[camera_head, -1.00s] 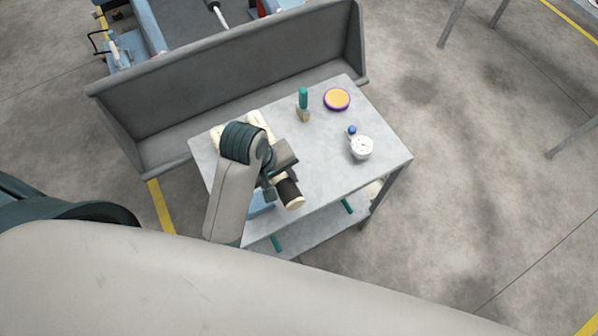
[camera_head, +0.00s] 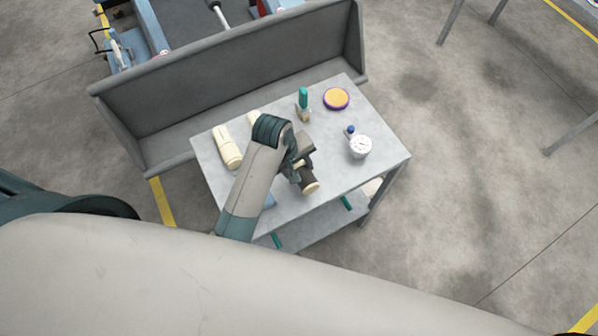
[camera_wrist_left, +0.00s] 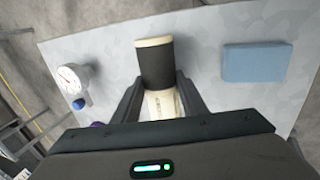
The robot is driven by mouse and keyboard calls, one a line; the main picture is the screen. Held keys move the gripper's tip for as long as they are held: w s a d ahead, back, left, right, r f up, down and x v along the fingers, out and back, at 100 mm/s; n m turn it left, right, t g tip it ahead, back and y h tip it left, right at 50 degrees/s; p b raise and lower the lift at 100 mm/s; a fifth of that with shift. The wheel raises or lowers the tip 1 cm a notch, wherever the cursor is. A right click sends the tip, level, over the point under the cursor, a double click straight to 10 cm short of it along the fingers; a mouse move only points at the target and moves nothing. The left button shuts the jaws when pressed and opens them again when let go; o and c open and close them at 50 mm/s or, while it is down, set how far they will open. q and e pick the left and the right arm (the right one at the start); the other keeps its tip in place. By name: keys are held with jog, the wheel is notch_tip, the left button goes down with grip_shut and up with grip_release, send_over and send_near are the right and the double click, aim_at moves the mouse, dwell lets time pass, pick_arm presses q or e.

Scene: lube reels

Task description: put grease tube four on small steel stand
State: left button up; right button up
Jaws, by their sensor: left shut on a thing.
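My left gripper (camera_head: 302,170) is shut on a cream tube with a wide dark band (camera_head: 310,187), which I take as grease tube four; no number is readable. In the left wrist view the tube (camera_wrist_left: 155,62) lies between the two fingers (camera_wrist_left: 160,103), its cream end pointing away. It is over the grey metal table (camera_head: 375,177), which has a lower shelf and may be the small steel stand; I cannot tell whether the tube touches the top. My right gripper is not in view.
A cream tube (camera_head: 229,149) lies at the table's left, with another cream piece (camera_head: 253,117) behind my arm. A green-topped bottle (camera_head: 303,105), an orange-purple disc (camera_head: 336,98), a white gauge (camera_head: 360,147) and a blue block (camera_wrist_left: 256,62) are there. A grey bench-like barrier (camera_head: 230,85) stands behind.

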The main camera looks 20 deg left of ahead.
pick_arm(q)
notch_tip(320, 180, down, 3)
jog(key=shift+s+r+p, duration=0.1)
jog(key=shift+p, duration=0.4)
jog(key=shift+f, duration=0.2)
jog(key=shift+f, duration=0.1)
jog(key=o, duration=1.1)
jog(key=shift+f, duration=0.1)
jog(key=shift+a+r, duration=0.15)
jog(key=shift+r, duration=0.4)
jog(key=shift+b+v, duration=0.95)
jog(key=shift+v, duration=4.7)
